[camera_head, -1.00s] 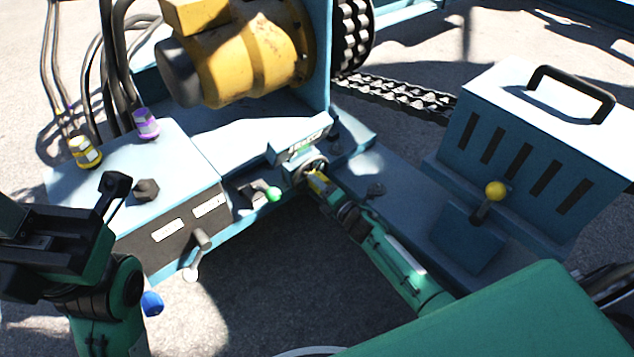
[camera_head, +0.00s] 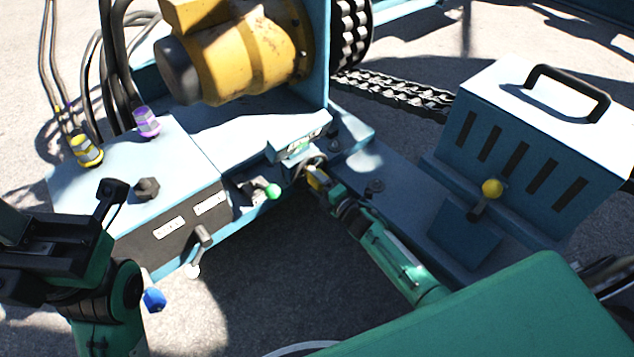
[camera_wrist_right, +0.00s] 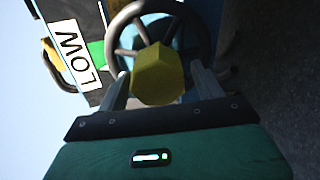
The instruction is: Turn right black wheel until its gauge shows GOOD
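The black wheel (camera_wrist_right: 205,35) fills the top of the right wrist view, with spokes and a yellow hexagonal piece (camera_wrist_right: 157,75) in front of its middle. In the head view the wheel (camera_head: 312,162) is small and partly hidden by my right gripper (camera_head: 318,178). In the wrist view my right gripper (camera_wrist_right: 160,78) has its fingers apart on both sides of the yellow piece, with narrow gaps showing, tips near the wheel's rim. A white gauge label (camera_wrist_right: 77,55) reads LOW; a green patch lies beside it. My left gripper (camera_head: 110,195) is at the left, away from the wheel; its opening is unclear.
A green-knobbed lever (camera_head: 272,191) stands left of the wheel. A control box (camera_head: 140,190) with purple and yellow fittings is further left. A yellow-knobbed lever (camera_head: 491,189) and a blue case (camera_head: 540,140) with a black handle stand right. A yellow motor (camera_head: 245,50) is behind.

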